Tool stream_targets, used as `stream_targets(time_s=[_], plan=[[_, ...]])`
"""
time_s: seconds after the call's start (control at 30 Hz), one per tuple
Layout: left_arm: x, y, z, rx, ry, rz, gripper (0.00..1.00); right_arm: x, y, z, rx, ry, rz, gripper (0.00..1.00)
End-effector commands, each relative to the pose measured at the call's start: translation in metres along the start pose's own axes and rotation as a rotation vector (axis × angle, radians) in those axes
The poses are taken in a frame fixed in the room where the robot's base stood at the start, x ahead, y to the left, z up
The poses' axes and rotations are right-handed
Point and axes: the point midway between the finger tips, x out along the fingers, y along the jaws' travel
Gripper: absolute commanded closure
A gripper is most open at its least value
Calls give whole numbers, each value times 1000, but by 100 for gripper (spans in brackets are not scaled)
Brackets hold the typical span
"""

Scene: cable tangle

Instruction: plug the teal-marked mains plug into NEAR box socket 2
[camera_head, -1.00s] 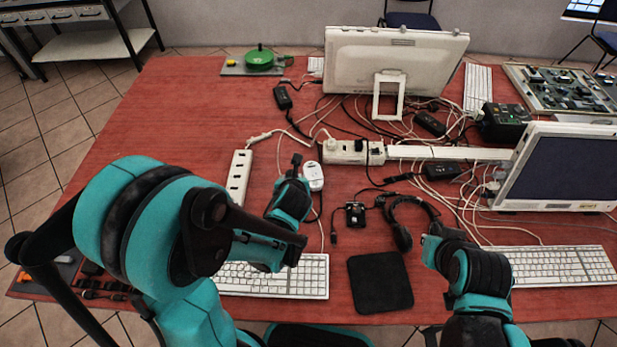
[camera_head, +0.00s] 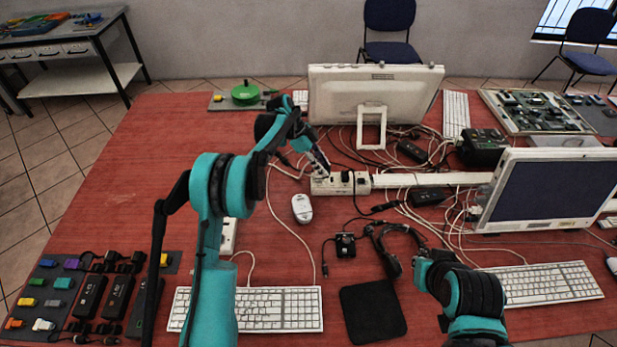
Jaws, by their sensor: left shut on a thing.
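A white multi-socket box (camera_head: 340,183) lies in the middle of the table, with a black plug (camera_head: 361,179) at its right part. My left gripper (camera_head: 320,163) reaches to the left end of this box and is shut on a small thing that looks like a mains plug. Its teal mark is too small to make out, and I cannot tell whether it touches a socket. A second white socket strip (camera_head: 229,238) lies nearer and left, mostly hidden behind my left arm. My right gripper (camera_head: 422,260) is low over the table right of the headset; its jaw opening is unclear.
White and black cables tangle around the box and under the monitors (camera_head: 375,95). A white mouse (camera_head: 302,208), a small black device (camera_head: 345,245), a headset (camera_head: 388,250) and a black pad (camera_head: 373,312) lie in front. Black adapters (camera_head: 118,296) lie at the left front.

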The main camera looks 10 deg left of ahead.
Motion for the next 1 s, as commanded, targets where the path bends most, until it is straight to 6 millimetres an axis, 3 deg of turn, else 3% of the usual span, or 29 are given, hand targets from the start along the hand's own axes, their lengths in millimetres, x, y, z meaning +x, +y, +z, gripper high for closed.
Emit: stream_targets(time_s=[0.27, 1.0], plan=[[0, -29, -17, -152, 177, -114, 100, -7, 0, -5, 0, 0, 0, 100], [36, -30, 4, -154, 179, -118, 100, 12, 0, 9, 0, 0, 0, 100]])
